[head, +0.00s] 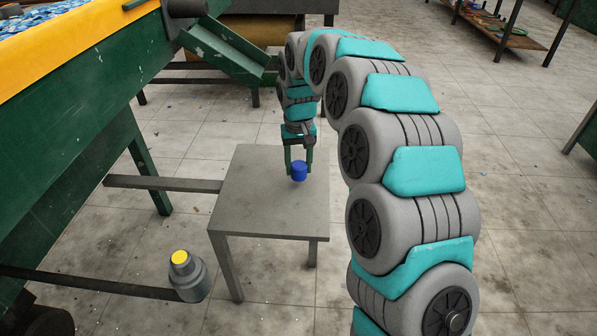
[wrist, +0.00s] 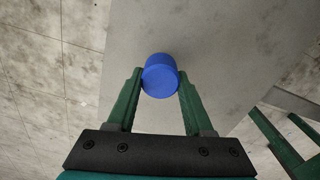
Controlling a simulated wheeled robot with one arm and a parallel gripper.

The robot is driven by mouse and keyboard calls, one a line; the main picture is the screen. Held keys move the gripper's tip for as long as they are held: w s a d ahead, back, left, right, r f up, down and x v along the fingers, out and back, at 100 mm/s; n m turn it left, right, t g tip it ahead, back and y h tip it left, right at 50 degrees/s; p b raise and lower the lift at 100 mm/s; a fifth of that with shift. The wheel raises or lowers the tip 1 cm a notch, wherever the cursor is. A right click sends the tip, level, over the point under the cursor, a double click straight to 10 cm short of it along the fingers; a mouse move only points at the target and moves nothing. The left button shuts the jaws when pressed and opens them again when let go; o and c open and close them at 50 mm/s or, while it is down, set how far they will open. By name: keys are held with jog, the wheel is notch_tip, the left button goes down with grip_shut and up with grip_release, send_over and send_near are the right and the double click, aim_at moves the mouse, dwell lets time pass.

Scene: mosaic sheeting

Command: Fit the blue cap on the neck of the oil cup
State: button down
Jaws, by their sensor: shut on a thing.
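The blue cap (head: 299,173) is a short blue cylinder, held over the grey table. It also shows in the wrist view (wrist: 160,76), between the two green fingers. My gripper (head: 299,168) is shut on the cap, one finger on each side; it also shows in the wrist view (wrist: 160,84). Whether the cap touches the tabletop is not clear. A grey stepped round body with a yellow top (head: 187,275), which looks like the oil cup, is at the lower left in the head view, by a dark bar. It is apart from the cap and out of the wrist view.
The small grey table (head: 240,205) looks otherwise bare. A green machine (head: 75,130) with a yellow-edged tray of blue pieces fills the left side, and its dark bars run toward the table. A rack (head: 500,35) stands at the back right. Tiled floor is open at the right.

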jog(key=shift+f, duration=1.25)
jog(key=shift+f, duration=0.1)
jog(key=shift+c, duration=1.4)
grip_release()
jog(key=shift+f, duration=0.1)
